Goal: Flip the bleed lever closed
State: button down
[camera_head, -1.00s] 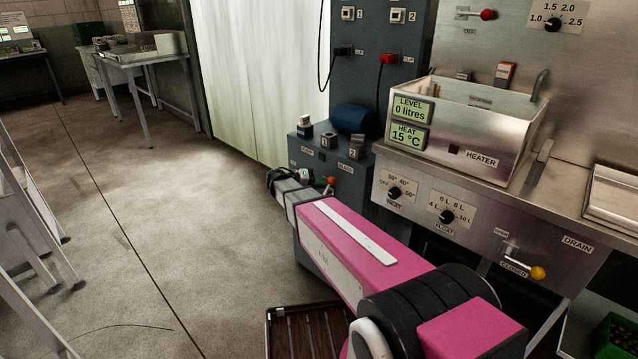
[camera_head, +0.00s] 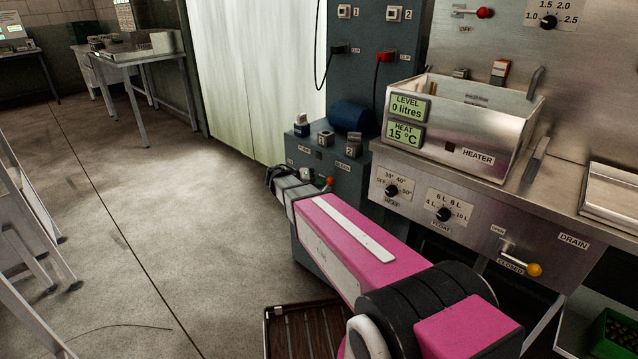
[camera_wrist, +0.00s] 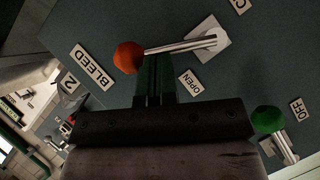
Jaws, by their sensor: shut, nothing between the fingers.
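The bleed lever shows in the wrist view as a metal shaft ending in an orange-red ball knob (camera_wrist: 129,57), pivoting on a pale plate (camera_wrist: 209,43). The shaft lies near the OPEN label (camera_wrist: 190,82); another label starting with C is cut off at the top edge. The BLEED label (camera_wrist: 91,67) is beside the knob. In the head view the red knob (camera_head: 329,181) is small, on the blue-grey cabinet beyond my arm. My gripper (camera_wrist: 155,66) is shut and empty, its fingertips close beside the knob and shaft; whether they touch is unclear.
A green knob (camera_wrist: 268,120) with an OFF label sits right of my gripper. The heater tank (camera_head: 455,130) and the yellow-knobbed drain lever (camera_head: 534,270) are at right.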

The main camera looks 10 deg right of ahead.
jog(key=s+d+f+m+t+y, duration=0.3)
jog(key=s+m+t+y, duration=0.1)
jog(key=m+y, duration=0.1)
jog(key=shift+f+m, duration=0.25)
jog(key=shift+m, duration=0.25)
dwell(0.3)
jog(key=shift+f, duration=0.1)
dwell(0.7)
